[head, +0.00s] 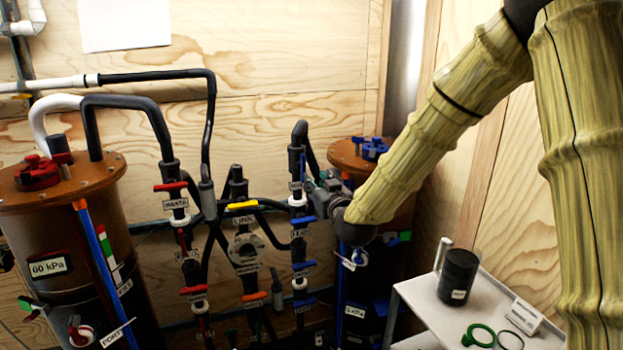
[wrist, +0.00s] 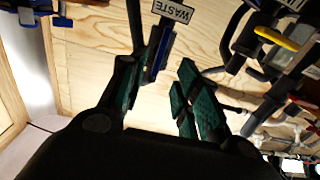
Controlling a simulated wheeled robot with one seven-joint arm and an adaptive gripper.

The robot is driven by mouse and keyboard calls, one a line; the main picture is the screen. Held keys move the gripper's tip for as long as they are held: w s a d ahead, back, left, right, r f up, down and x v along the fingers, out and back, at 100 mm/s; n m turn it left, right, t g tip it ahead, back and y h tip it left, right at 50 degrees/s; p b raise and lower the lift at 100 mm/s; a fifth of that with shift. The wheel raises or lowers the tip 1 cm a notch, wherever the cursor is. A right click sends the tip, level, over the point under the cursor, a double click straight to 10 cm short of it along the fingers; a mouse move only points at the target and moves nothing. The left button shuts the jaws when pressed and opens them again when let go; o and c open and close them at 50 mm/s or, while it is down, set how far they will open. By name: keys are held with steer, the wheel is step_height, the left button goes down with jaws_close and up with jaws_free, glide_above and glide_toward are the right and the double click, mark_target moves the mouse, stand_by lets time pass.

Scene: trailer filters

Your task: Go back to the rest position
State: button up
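My gripper (head: 318,190) is at the end of my arm, beside the valves and pipes in front of the right brown filter housing (head: 352,158). In the wrist view my gripper (wrist: 160,88) shows two dark fingers with green pads, spread apart, with bare plywood between them. It is open and holds nothing. A dark pipe with a blue handle (wrist: 160,55) and a WASTE label (wrist: 173,10) lies just past the left finger. I cannot tell whether they touch. My arm reaches down from the upper right, still stretched out to the pipework.
A left filter housing (head: 100,205) carries a 60 kPa label and red cap. Red, yellow, orange and blue valve handles crowd the middle, including a yellow handle (head: 243,205). A white cart (head: 415,298) at right holds a black canister (head: 458,277) and green ring (head: 479,336).

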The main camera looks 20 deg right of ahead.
steer(key=shift+s, duration=0.65)
steer(key=s+a+f+g, duration=0.1)
steer(key=s+f+g, duration=0.35)
steer(key=f, duration=0.75)
steer(key=s+a+f+g, duration=0.1)
steer(key=s+a+f, duration=0.1)
steer(key=s+f, duration=0.75)
steer(key=s+a+f+g, duration=0.1)
steer(key=s+f+g, duration=0.2)
steer(key=f, duration=1.2)
steer(key=s+f+g, duration=0.3)
steer(key=s+f, duration=0.3)
steer(key=s, duration=0.5)
steer(key=s+f+g, duration=0.3)
steer(key=s+f, duration=0.3)
steer(key=s, duration=0.6)
steer(key=s+f+m+g, duration=0.1)
steer(key=s+f+g, duration=0.2)
steer(key=s+f, duration=0.3)
steer(key=s+a, duration=0.1)
steer(key=s, duration=0.4)
steer(key=shift+s+f+h, duration=0.15)
steer(key=shift+s+h, duration=0.15)
steer(key=shift+s, duration=0.1)
steer(key=shift+g, duration=0.25)
